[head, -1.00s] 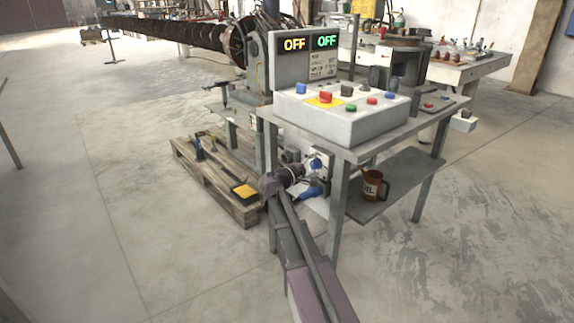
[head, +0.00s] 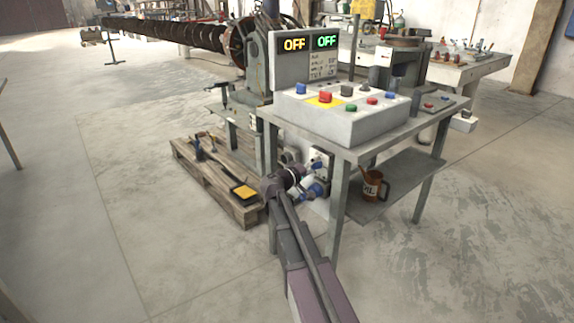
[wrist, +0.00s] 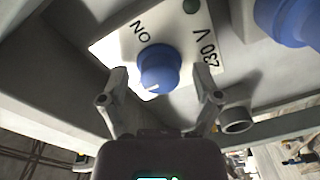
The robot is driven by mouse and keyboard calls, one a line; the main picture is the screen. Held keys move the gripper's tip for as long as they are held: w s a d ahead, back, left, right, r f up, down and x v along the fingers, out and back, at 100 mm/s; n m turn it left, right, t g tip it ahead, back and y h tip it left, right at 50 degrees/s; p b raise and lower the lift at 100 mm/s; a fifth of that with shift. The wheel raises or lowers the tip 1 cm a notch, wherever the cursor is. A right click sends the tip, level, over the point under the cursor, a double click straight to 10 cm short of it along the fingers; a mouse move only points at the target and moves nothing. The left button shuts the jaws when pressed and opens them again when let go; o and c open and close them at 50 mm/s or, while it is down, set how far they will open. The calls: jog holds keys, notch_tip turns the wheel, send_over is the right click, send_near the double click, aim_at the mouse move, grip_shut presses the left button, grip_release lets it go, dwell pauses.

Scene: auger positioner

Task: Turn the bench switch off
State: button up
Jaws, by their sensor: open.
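The bench switch is a round blue knob (wrist: 159,68) on a white plate (wrist: 115,49) marked "ON" and "230 V" in the wrist view. Its white mark sits on the rim nearest my gripper, away from the "ON" label. In the head view the plate (head: 323,160) is under the bench top, partly hidden by my arm. My gripper (wrist: 160,96) is open and empty. Its two fingers stand left and right of the knob, with gaps on both sides; I cannot tell their exact depth. My gripper also shows in the head view (head: 308,175).
A blue plug (head: 314,190) sits just below the plate. A brown mug (head: 372,190) stands on the lower shelf. A pallet (head: 220,190) lies left; the front floor is clear.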

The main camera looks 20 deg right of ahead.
jog(key=m, duration=0.3)
jog(key=shift+m, duration=0.4)
jog(key=v, duration=1.4)
jog(key=s+a+r+n+g+y+p, duration=0.1)
jog(key=s+r+y+p, duration=0.5)
jog(key=p, duration=1)
jog(key=s+a+r+n+g+y+p, duration=0.1)
jog(key=s+a+r+g+y+p, duration=0.2)
jog(key=s+r+p, duration=0.6)
jog(key=shift+s+r+n+g+y+p, duration=0.25)
jog(key=shift+g+y+p, duration=1)
jog(key=shift+p, duration=2.55)
jog(key=shift+w+t+y, duration=0.1)
jog(key=shift+t+y, duration=0.15)
jog(key=shift+a, duration=0.1)
